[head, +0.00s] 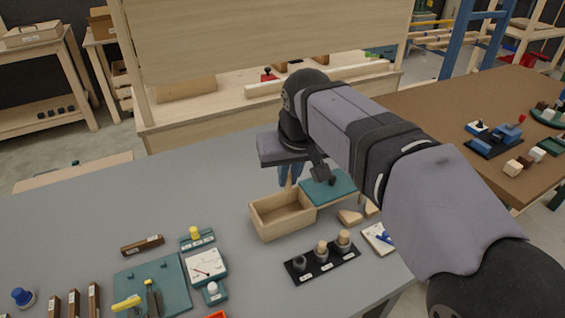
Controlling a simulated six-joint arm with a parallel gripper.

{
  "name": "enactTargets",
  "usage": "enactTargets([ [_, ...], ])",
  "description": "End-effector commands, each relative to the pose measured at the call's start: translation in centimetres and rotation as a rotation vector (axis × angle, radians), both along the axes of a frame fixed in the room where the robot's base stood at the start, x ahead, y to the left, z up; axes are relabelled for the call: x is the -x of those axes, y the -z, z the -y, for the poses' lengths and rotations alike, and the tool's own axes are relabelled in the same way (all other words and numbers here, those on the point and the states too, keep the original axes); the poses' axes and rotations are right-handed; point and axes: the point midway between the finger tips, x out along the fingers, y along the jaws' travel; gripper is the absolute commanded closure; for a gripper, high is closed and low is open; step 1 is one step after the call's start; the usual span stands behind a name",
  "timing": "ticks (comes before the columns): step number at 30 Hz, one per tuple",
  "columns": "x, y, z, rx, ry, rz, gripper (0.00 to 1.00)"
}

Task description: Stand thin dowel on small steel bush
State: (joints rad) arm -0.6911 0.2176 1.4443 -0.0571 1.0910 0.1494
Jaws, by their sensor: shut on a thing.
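A black strip (336,266) with white labels lies on the grey bench and bears three round steel bushes in a row. The left bush (299,263) has nothing standing on it. The middle bush (321,256) and the right bush (343,246) each have a pale wooden piece standing on them. My gripper (290,180) points down behind the open wooden box, left of and beyond the strip. Its blue fingers are shut on a thin piece, probably the thin dowel; it is small here and mostly hidden by the fingers and box.
A meter (207,264) stands left.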

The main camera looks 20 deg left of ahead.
Motion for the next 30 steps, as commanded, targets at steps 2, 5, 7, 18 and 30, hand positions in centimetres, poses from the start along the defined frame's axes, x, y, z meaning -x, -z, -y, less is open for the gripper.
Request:
enactTargets([
  [2,1.3,0.7,1.0,0.001,-0.001,-0.001,1.00],
  [5,2.8,2.1,2.2,0.000,-0.001,0.000,1.00],
  [7,3.7,3.3,3.0,0.002,0.000,-0.001,1.00],
  [18,6.7,9.6,5.7,0.001,0.013,-0.001,1.00],
  [30,6.1,9.9,5.1,0.000,0.033,0.001,1.00],
])
